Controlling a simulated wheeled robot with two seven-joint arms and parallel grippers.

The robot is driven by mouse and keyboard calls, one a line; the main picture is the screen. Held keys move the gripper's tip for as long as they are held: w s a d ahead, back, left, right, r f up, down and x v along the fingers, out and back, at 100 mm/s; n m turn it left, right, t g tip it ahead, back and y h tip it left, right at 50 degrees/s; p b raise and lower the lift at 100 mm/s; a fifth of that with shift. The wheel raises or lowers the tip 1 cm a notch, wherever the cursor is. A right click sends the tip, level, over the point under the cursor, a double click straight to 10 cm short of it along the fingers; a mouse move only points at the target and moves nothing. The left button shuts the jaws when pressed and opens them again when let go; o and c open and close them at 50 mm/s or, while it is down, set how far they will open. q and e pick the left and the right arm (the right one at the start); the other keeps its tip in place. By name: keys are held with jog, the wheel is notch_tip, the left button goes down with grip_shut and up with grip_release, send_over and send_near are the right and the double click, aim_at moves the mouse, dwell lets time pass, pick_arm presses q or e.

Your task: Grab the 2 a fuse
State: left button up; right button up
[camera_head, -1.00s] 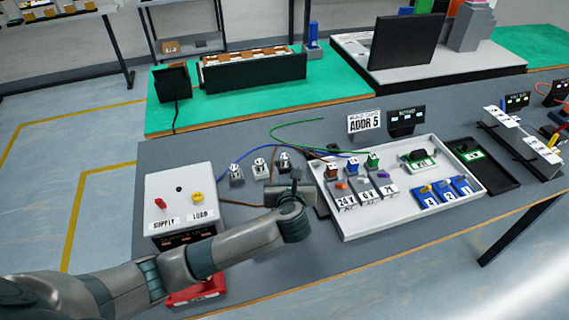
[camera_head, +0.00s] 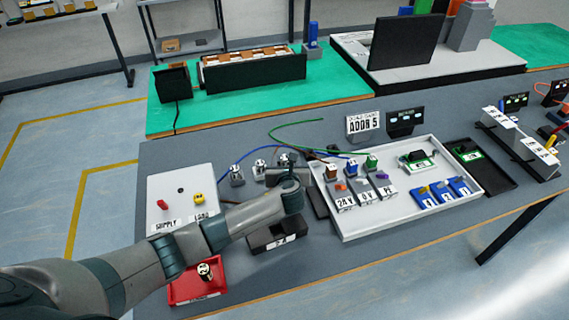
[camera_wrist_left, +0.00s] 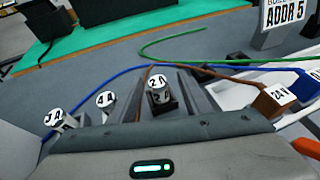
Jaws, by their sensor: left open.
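The 2 A fuse (camera_wrist_left: 158,82) has a white round top and a dark lower body in the left wrist view. It stands upright in its holder, last in a row after the 4 A fuse (camera_wrist_left: 106,99) and another fuse (camera_wrist_left: 54,117). My left gripper (camera_wrist_left: 162,92) is open, with its fingers on either side of the 2 A fuse. I cannot tell whether they touch it. In the head view my left gripper (camera_head: 282,170) is at the right end of the fuse row and partly hides the 2 A fuse (camera_head: 285,158). My right gripper is out of view.
A white tray (camera_head: 400,226) with terminal blocks stands close to the right of the gripper. Blue, green and brown wires run behind the fuses.

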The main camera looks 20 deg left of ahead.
aim_at(284, 156)
pick_arm(q)
jog(key=shift+w+a+f, duration=0.1)
jog(key=shift+w+f, duration=0.05)
jog(key=shift+w, duration=0.2)
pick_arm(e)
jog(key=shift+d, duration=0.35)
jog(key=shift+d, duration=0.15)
pick_arm(q)
jog(key=shift+w, duration=0.1)
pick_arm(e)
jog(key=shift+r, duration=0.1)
pick_arm(q)
jog(key=shift+p+x, duration=0.4)
jog(key=shift+x, duration=0.5)
jog(key=shift+a+f+x, duration=0.2)
jog(key=shift+x, duration=1.5)
jog(key=shift+s, duration=0.2)
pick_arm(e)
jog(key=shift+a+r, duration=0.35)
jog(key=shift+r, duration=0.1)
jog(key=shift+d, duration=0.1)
pick_arm(q)
grip_shut()
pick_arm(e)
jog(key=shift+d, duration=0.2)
